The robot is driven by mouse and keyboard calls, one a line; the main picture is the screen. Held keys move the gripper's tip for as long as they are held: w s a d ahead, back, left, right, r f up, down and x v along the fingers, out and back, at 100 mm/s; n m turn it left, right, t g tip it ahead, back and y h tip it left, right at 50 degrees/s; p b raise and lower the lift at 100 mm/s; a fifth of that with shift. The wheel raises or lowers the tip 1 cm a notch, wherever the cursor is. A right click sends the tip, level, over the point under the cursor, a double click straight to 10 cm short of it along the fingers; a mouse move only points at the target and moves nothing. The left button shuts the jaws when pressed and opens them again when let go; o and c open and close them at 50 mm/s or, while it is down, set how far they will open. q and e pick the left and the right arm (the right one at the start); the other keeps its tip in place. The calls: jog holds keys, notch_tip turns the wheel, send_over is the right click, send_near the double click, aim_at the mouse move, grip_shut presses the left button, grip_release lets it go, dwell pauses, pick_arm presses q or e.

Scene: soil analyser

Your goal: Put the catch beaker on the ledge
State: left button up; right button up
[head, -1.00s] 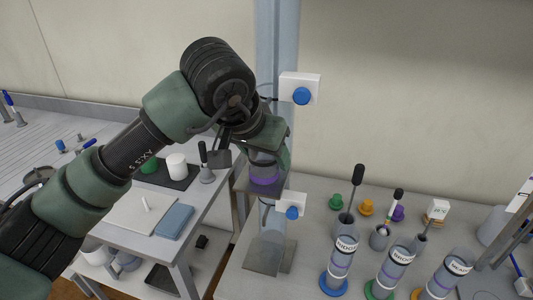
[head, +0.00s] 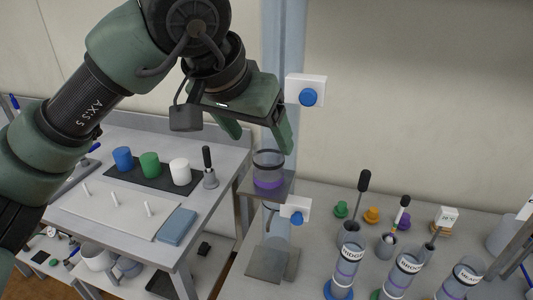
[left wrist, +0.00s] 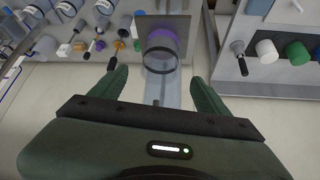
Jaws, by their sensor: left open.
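The catch beaker (head: 268,172), clear with a dark band near its top and purple in its lower part, stands upright on the ledge (head: 246,184), a small grey plate on the post. In the left wrist view the beaker (left wrist: 161,46) is ahead of the fingers, over the ledge (left wrist: 181,24). My left gripper (head: 261,138) is open and empty, just above the beaker and apart from it. Its two fingers (left wrist: 157,79) also show in the left wrist view. My right gripper is in neither view.
The post (head: 279,60) carries blue-knobbed white clamps (head: 309,97) above and below the ledge. Labelled cylinders (head: 345,262), colored stoppers and probes crowd the bench at right. A lower table (head: 215,205) at left holds blue, green and white cups.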

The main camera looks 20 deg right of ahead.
pick_arm(q)
jog(key=shift+v, duration=1.6)
